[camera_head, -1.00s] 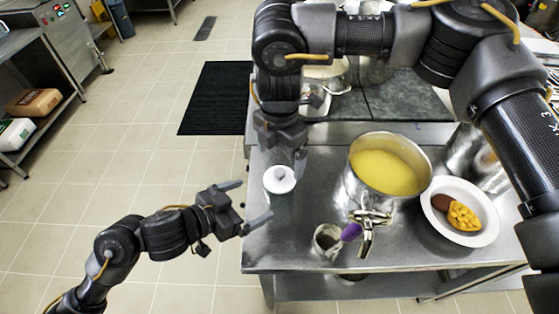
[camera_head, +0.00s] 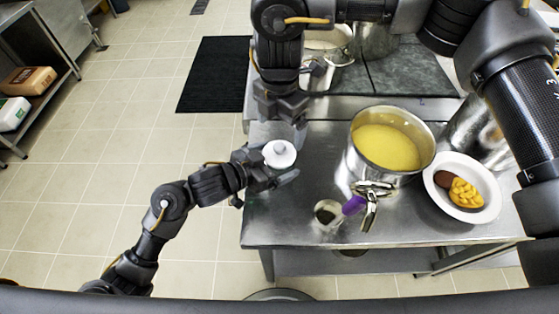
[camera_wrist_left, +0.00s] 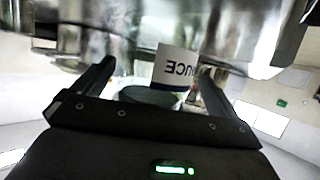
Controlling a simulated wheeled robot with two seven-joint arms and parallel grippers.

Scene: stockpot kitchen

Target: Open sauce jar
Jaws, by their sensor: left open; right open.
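The sauce jar, with its round white knobbed lid (camera_head: 280,153) on, stands upright near the left edge of the steel table. In the left wrist view its pale label (camera_wrist_left: 176,66) shows the letters "UCE" upside down. My left gripper (camera_head: 274,171) is open and low beside the jar, its fingers reaching toward either side of it; contact cannot be told. Its two dark fingers also show in the left wrist view (camera_wrist_left: 155,76). My right gripper (camera_head: 285,118) hangs just behind and above the lid, fingers downward, open and empty.
A large pot (camera_head: 393,180) of yellow soup stands right of the jar. In front are a small metal cup (camera_head: 327,213) and a purple-handled utensil (camera_head: 354,204). A white plate (camera_head: 489,212) with food is at the right. The steel table (camera_head: 285,225) is bare at front left.

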